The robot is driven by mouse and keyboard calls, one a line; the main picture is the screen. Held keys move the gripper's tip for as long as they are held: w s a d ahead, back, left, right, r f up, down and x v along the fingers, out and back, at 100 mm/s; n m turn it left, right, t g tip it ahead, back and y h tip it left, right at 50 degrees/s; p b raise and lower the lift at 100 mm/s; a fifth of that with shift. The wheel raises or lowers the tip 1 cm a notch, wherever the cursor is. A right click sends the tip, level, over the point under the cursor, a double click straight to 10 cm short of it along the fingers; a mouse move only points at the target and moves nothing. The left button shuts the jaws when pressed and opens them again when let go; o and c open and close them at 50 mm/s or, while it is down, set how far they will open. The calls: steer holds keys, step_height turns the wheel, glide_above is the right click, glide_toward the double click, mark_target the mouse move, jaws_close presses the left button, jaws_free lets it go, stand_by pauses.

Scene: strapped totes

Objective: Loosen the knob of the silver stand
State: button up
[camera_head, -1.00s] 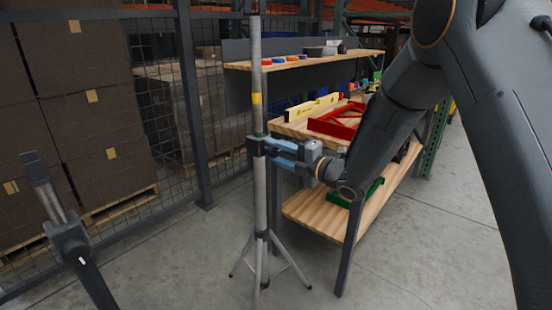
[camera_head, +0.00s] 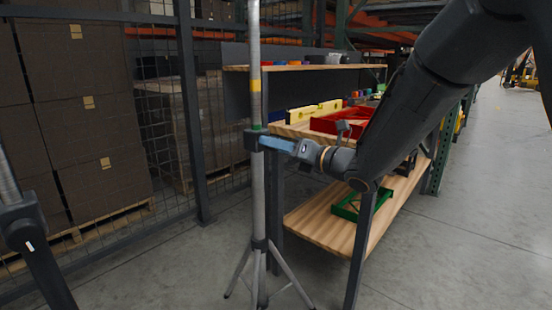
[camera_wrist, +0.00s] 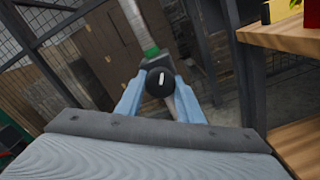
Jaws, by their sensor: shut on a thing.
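The silver stand (camera_head: 258,190) is an upright tripod pole with a yellow band, a green band and a dark collar. In the wrist view its pole (camera_wrist: 134,22) rises tilted behind a green ring (camera_wrist: 151,52). The knob (camera_wrist: 160,82) is round and black with a white mark, seen face-on between my blue fingers. My gripper (camera_head: 262,141) reaches the collar from the right, and in the wrist view its fingers (camera_wrist: 160,92) are shut on the knob from both sides. In the head view the fingers hide the knob.
A wooden workbench (camera_head: 325,222) stands close behind and right of the stand, with a red tray (camera_head: 342,121), a yellow level (camera_head: 314,109) and a green tray (camera_head: 350,206). A mesh fence (camera_head: 196,110) and stacked boxes (camera_head: 85,120) are behind left. Floor is clear at right.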

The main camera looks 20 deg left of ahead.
steer(key=shift+f+n+b, duration=0.15)
steer(key=shift+n+b, duration=1.05)
steer(key=shift+b, duration=0.4)
steer(key=o, duration=1.1)
steer(key=shift+c, duration=0.2)
steer(key=shift+n, duration=0.3)
steer(key=v, duration=0.8)
steer(key=shift+p, duration=0.4)
steer(key=shift+a, duration=0.1)
